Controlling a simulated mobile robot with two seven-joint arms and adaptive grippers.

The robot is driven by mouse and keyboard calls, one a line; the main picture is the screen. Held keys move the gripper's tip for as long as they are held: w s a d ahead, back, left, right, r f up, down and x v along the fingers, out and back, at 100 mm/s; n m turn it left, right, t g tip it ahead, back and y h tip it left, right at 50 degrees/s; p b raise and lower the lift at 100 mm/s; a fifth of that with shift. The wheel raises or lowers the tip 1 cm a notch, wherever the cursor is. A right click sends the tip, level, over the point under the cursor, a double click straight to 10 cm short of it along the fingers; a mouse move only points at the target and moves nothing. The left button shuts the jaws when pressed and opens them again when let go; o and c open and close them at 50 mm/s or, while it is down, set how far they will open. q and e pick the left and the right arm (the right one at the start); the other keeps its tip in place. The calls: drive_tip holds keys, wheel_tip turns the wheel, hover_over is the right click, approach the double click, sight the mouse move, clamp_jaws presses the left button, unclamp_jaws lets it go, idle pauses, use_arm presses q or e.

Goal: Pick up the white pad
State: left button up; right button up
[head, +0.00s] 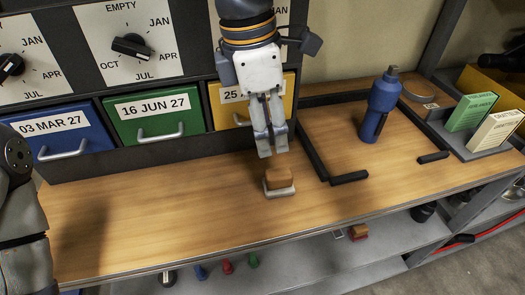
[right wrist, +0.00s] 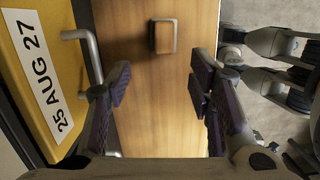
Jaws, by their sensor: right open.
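The white pad (head: 281,193) lies on the wooden bench top, with a brown block (head: 278,178) on its upper side. In the right wrist view the brown block (right wrist: 163,37) shows near the top, with a thin pale rim around it. My right gripper (head: 273,150) points down, above and a little behind the pad, apart from it. In the right wrist view my right gripper (right wrist: 158,88) is open, with nothing between its fingers. Part of my left arm shows at the left edge of the head view, but its gripper is out of view.
Blue (head: 65,137), green (head: 152,119) and yellow (head: 236,112) drawers with handles stand behind the bench. Green (head: 470,112) and cream (head: 495,131) boxes stand farther right. The bench left of the pad is clear.

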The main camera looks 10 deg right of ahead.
sight(279, 173)
drive_tip(key=f, duration=0.3)
drive_tip(key=d+f, duration=0.1)
drive_tip(key=f, duration=0.3)
drive_tip(key=s+d+f, duration=0.1)
drive_tip(key=f, duration=0.2)
drive_tip(key=shift+d+f+b, duration=0.15)
drive_tip(key=shift+f+b, duration=0.15)
drive_tip(key=shift+f, duration=0.05)
drive_tip(key=shift+w+f, duration=0.15)
drive_tip(key=shift+f, duration=0.3)
clamp_jaws()
